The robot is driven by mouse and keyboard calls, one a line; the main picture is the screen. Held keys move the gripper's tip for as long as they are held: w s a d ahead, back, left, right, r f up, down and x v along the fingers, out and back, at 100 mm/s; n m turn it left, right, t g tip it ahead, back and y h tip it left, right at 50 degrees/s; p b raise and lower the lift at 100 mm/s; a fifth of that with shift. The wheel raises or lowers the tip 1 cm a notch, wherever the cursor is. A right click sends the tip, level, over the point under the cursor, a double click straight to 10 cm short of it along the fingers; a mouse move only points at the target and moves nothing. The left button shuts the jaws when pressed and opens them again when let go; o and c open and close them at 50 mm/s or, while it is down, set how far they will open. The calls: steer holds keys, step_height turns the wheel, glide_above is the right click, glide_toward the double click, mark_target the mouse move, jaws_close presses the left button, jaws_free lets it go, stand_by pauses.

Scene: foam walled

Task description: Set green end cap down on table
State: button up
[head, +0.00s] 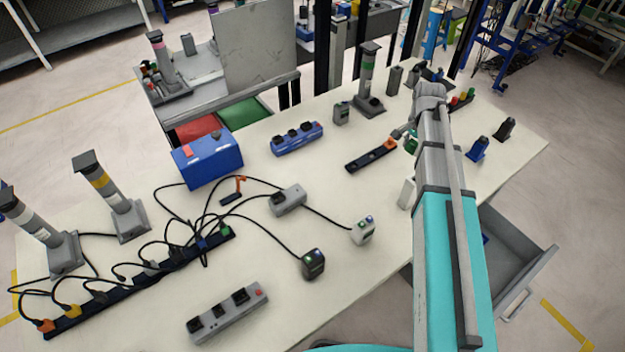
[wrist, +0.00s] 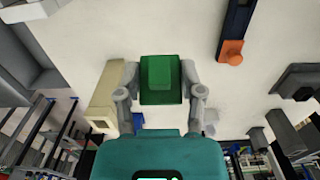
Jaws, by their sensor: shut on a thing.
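The green end cap (wrist: 161,72) is a small square block, held between the two fingers of my gripper (wrist: 161,85) in the wrist view. My gripper is shut on it. In the head view my gripper (head: 404,135) is over the right part of the pale table (head: 330,220), and the green end cap (head: 411,144) shows partly beside my arm. My arm hides part of it. I cannot tell whether the cap touches the table.
A dark strip with an orange end (head: 372,154) lies just left of my gripper; its orange end (wrist: 231,52) shows in the wrist view. A pale block (head: 406,193) stands nearer. Blue (head: 478,149) and black (head: 504,129) pieces stand right. An open drawer (head: 510,250) juts out below.

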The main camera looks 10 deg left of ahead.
steer(key=shift+w+f+b, duration=0.3)
steer(key=shift+w+f, duration=0.25)
steer(key=shift+f, duration=0.05)
steer(key=shift+w, duration=0.1)
steer(key=b, duration=0.6)
glide_above(402, 172)
step_height(402, 172, down, 6)
steer(key=shift+f, duration=0.15)
steer(key=shift+f, duration=0.1)
steer(key=shift+f+b, duration=1.75)
steer(key=shift+b, duration=0.3)
steer(key=shift+f, duration=0.1)
steer(key=o, duration=0.9)
